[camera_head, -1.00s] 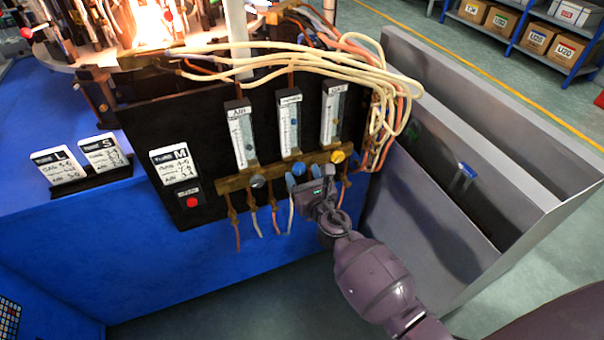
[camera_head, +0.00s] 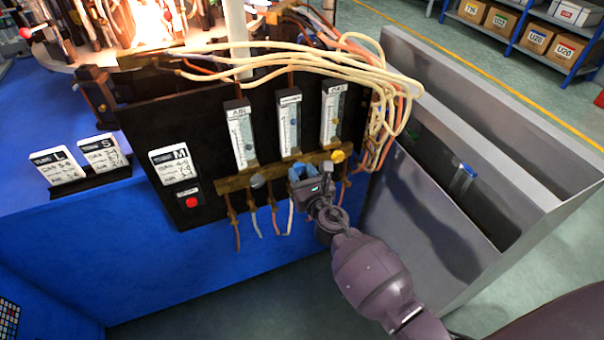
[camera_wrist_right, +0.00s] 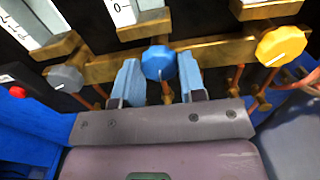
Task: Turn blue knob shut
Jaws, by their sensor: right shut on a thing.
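The blue knob (camera_wrist_right: 158,62) sits on the brass manifold bar, below the middle flowmeter. In the right wrist view it is between the two light-blue fingers of my right gripper (camera_wrist_right: 160,82), which are shut on its sides. A pale mark shows on the knob's front face. In the head view my right gripper (camera_head: 304,174) reaches the panel from the lower right, and its fingers mostly hide the knob. My left gripper is not in view.
A grey knob (camera_wrist_right: 66,78) is to the left and a yellow knob (camera_wrist_right: 280,46) to the right on the same brass bar (camera_wrist_right: 215,52). Hoses hang below the bar. A red button (camera_head: 192,202) is on the black panel. A grey metal bin (camera_head: 440,200) stands to the right.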

